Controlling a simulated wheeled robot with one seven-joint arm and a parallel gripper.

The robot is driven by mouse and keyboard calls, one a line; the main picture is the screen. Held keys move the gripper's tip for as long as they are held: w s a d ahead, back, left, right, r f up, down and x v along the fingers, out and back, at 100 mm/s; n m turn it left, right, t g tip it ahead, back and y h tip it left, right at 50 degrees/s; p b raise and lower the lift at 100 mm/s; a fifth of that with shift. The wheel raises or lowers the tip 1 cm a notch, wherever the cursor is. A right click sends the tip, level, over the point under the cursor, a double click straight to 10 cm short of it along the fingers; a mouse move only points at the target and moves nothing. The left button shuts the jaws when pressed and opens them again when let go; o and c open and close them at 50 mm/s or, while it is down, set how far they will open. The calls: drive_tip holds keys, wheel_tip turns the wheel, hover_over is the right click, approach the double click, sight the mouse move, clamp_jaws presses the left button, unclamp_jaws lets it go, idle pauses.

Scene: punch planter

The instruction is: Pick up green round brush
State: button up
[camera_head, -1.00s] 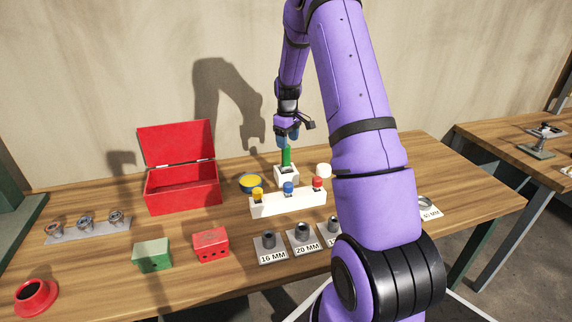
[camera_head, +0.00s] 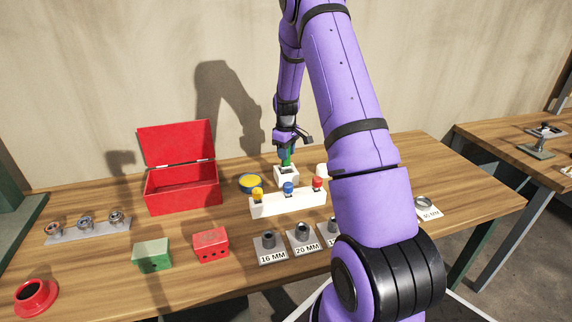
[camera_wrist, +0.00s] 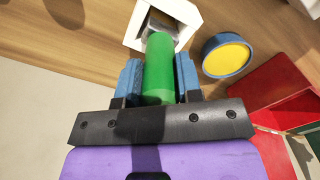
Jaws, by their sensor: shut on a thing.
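The green round brush (camera_wrist: 159,68) is a smooth green cylinder, upright in a white square holder (camera_head: 287,177). Its lower end is inside the holder and hidden. My gripper (camera_wrist: 158,75) has its two blue fingers on either side of the green cylinder and is shut on it, just above the holder. In the head view my gripper (camera_head: 287,154) points down over the holder, and only a little of the green shows between the fingers.
A blue round dish with a yellow top (camera_head: 250,183) stands just left of the holder. A white rack (camera_head: 270,207) with yellow, blue and red knobs stands in front. An open red box (camera_head: 183,194) is further left. A white round object (camera_head: 322,170) is close on the right.

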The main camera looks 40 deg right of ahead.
wheel_tip(320, 180, up, 10)
drive_tip(key=shift+r, duration=0.1)
idle(0.5)
idle(1.7)
